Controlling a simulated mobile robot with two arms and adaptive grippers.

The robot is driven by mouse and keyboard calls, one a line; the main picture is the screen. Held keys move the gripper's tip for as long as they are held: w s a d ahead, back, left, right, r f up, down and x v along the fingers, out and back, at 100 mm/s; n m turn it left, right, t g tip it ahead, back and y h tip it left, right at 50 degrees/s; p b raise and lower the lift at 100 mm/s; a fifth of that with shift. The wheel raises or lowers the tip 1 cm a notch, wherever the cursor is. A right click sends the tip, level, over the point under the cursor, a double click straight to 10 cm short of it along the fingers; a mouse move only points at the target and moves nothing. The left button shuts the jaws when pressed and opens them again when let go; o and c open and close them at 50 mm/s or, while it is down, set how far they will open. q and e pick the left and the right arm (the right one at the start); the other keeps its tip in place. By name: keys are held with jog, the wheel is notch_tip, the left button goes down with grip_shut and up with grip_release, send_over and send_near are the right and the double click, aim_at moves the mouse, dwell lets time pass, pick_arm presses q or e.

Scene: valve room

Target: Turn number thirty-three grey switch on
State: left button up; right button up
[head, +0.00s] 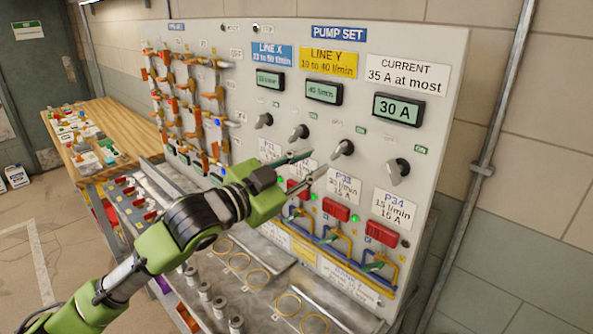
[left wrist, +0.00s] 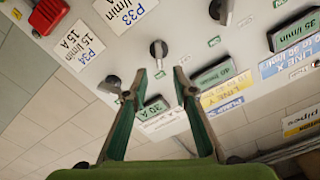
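The grey switch of number thirty-three (head: 343,148) is a rotary knob on the upright panel, above the P33 label (head: 343,187). Its handle looks slanted, and a small green ON mark (head: 361,130) sits to its upper right. In the left wrist view the same switch (left wrist: 158,48) shows just beyond the gap between my fingertips. My left gripper (head: 320,161) is open and empty, in front of the panel to the lower left of the switch. It also shows in the left wrist view (left wrist: 160,72), apart from the switch. My right gripper is not in view.
The P34 switch (head: 398,171) is to the right, and the P32 switch (head: 298,132) to the left. Red blocks (head: 336,212) sit below the labels. The current display (head: 398,109) reads 30 A. A wooden table (head: 122,122) stands at the left.

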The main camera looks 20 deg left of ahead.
pick_arm(q)
jog(key=shift+v, duration=2)
jog(key=shift+r, duration=0.1)
